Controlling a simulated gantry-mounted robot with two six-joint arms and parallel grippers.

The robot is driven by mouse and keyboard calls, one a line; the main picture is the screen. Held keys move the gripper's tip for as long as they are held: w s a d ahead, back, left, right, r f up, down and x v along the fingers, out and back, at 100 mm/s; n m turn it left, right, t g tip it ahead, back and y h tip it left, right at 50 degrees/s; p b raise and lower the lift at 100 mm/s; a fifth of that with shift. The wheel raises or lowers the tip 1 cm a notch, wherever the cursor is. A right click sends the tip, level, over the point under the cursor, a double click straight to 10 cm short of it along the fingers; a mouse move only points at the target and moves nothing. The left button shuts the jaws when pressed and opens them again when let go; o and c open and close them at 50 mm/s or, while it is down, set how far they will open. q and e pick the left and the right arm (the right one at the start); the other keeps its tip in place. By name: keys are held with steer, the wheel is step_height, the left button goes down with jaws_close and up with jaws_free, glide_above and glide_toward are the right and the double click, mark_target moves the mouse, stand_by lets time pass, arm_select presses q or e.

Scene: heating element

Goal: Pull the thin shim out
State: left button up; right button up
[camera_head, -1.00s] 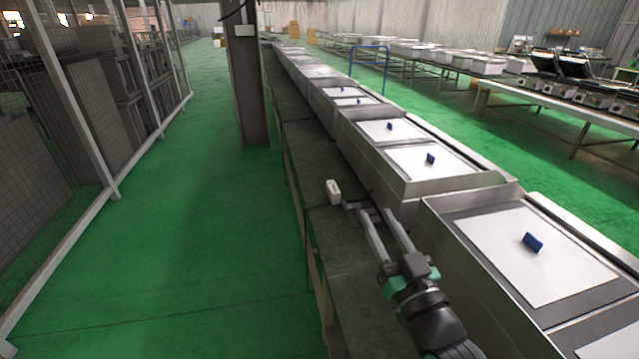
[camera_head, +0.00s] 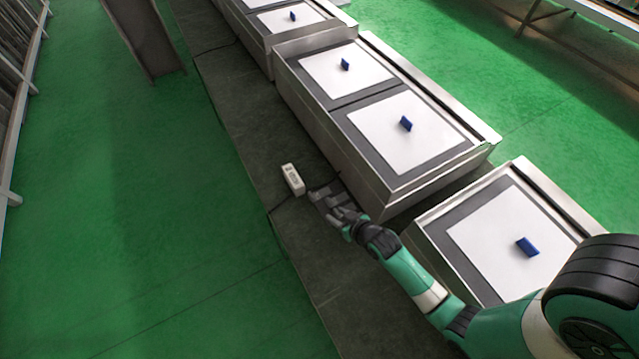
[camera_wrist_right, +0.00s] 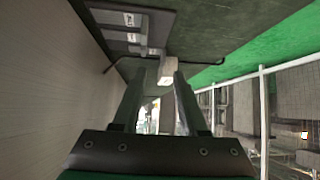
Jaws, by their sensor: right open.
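No piece clearly recognisable as a thin shim shows; if it is present, I cannot pick it out. My right gripper (camera_head: 322,193) is open and low over the dark bench, beside the near end of a metal unit. A small white block (camera_head: 292,179) stands on the bench just left of its fingertips, apart from them in the head view. In the right wrist view the two fingers (camera_wrist_right: 158,76) are spread, with a pale block (camera_wrist_right: 155,52) beyond the tips. I cannot tell whether anything lies between them. My left gripper is not in view.
Metal units with white plates (camera_head: 380,118) and blue tabs (camera_head: 406,123) line the bench (camera_head: 262,130). A dark cable (camera_head: 283,203) runs by the white block. A grey panel (camera_wrist_right: 128,35) shows in the wrist view. Green floor (camera_head: 130,180) lies open to the left.

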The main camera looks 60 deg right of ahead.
mark_target(336, 212)
steer(key=shift+s+g+p, duration=0.5)
steer(key=shift+s+p, duration=0.4)
steer(key=shift+s, duration=1.45)
steer(key=shift+m, duration=0.4)
steer(key=b+x, duration=0.5)
steer(key=x, duration=0.5)
steer(key=shift+w+d+b, duration=0.1)
steer(key=shift+b, duration=0.3)
steer(key=shift+w+d+f, duration=0.25)
steer(key=shift+w, duration=0.1)
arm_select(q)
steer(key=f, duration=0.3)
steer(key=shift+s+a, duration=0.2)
arm_select(e)
jaws_close()
